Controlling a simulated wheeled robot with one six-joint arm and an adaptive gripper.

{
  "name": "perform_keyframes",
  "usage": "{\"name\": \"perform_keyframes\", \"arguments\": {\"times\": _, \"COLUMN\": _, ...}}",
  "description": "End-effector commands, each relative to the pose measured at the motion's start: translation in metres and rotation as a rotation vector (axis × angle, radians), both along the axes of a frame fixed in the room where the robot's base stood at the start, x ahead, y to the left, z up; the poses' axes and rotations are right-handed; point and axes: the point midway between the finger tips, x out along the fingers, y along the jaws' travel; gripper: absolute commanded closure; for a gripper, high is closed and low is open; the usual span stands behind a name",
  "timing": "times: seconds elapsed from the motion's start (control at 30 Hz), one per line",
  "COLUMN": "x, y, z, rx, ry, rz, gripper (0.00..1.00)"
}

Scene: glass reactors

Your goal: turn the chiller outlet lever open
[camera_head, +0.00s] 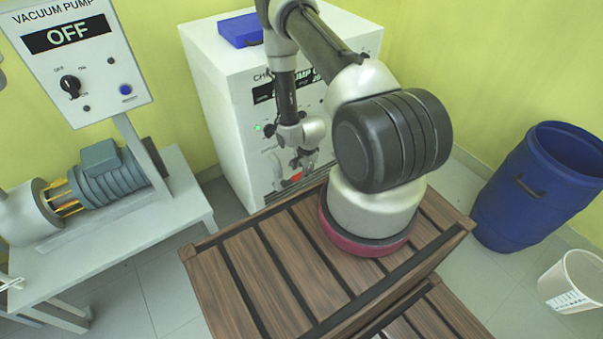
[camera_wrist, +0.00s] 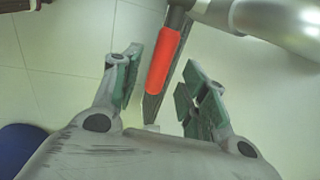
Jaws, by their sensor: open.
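The chiller outlet lever (camera_wrist: 165,60) has a red grip and shows between my fingers in the wrist view, running up and slightly to the right. In the head view its red part (camera_head: 296,177) shows small on the lower front of the white chiller (camera_head: 222,95). My gripper (camera_wrist: 160,88) is open, with one green-padded finger on each side of the lever and a gap visible on both sides. In the head view my gripper (camera_head: 303,160) is in front of the chiller's lower front panel. My arm hides part of that panel and its lettering.
A slatted wooden platform (camera_head: 225,275) is in front of the chiller. A vacuum pump panel (camera_head: 75,50) reading OFF and a pump on a grey bench (camera_head: 120,220) are at the left. A blue barrel (camera_head: 540,185) and white bucket (camera_head: 570,285) stand at the right.

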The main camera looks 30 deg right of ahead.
Motion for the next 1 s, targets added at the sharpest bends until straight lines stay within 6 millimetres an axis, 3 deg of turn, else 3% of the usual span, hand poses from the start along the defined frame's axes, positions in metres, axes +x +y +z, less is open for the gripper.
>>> {"name": "perform_keyframes", "arguments": {"times": 0.2, "x": 0.004, "y": 0.0, "z": -0.022, "rx": 0.0, "ry": 0.0, "rz": 0.001, "gripper": 0.57}}
{"name": "perform_keyframes", "arguments": {"times": 0.47, "x": 0.005, "y": 0.0, "z": -0.024, "rx": 0.0, "ry": 0.0, "rz": 0.001, "gripper": 0.57}}
{"name": "perform_keyframes", "arguments": {"times": 0.5, "x": 0.005, "y": 0.0, "z": -0.024, "rx": 0.0, "ry": 0.0, "rz": 0.001, "gripper": 0.59}}
{"name": "perform_keyframes", "arguments": {"times": 0.73, "x": 0.005, "y": 0.0, "z": -0.024, "rx": 0.0, "ry": 0.0, "rz": 0.001, "gripper": 1.0}}
{"name": "perform_keyframes", "arguments": {"times": 1.0, "x": 0.005, "y": 0.0, "z": -0.024, "rx": -0.005, "ry": 0.0, "rz": 0.002, "gripper": 1.0}}
